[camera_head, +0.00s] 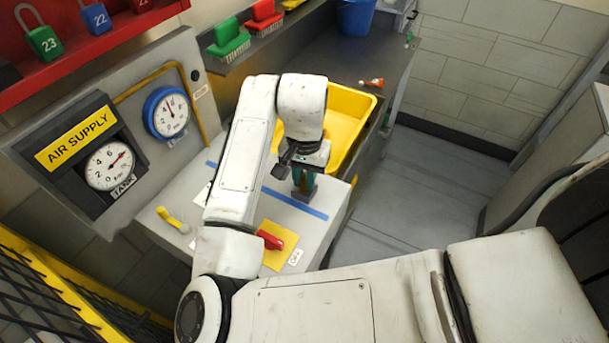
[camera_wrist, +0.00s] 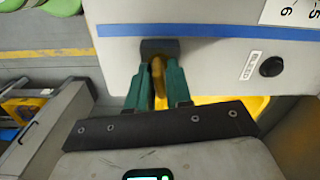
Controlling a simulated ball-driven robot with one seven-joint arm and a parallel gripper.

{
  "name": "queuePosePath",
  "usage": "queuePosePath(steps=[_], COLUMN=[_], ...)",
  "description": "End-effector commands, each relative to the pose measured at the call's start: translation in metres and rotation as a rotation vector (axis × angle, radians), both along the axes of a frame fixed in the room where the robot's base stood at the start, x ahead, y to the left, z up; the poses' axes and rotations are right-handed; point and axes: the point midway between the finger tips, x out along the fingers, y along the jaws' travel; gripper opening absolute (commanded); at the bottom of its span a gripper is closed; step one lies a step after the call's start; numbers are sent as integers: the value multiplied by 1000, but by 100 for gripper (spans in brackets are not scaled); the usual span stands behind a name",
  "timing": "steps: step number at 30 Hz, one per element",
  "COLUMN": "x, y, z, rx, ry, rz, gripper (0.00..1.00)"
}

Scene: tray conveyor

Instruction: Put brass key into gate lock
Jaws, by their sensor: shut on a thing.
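My gripper (camera_head: 303,178) points down at the grey cabinet top, close to a blue stripe. In the wrist view its two green fingers (camera_wrist: 158,84) are shut on the brass key (camera_wrist: 157,70), of which only a short yellow-brown part shows between them. A dark grey block (camera_wrist: 160,46), which looks like the gate lock, is right at the fingertips. It also shows as a small grey block under my gripper in the head view (camera_head: 304,193). The key's far end meets or lies under this block; I cannot tell whether it is inside.
A yellow tray (camera_head: 362,100) stands behind my gripper. A red handle (camera_head: 270,240) on a yellow plate and a yellow lever (camera_head: 172,219) are on the cabinet top. Gauges and an air supply panel (camera_head: 75,142) are at left. The floor (camera_head: 415,185) at right is clear.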

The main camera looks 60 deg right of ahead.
Motion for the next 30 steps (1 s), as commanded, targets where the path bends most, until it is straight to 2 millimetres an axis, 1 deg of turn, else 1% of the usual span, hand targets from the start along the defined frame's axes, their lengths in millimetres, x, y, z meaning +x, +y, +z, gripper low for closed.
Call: queuePosePath(steps=[8,30], x=[0,0], y=[0,0], z=[2,21], rx=[0,-1], ry=[0,0], rz=[0,0], gripper=[0,0])
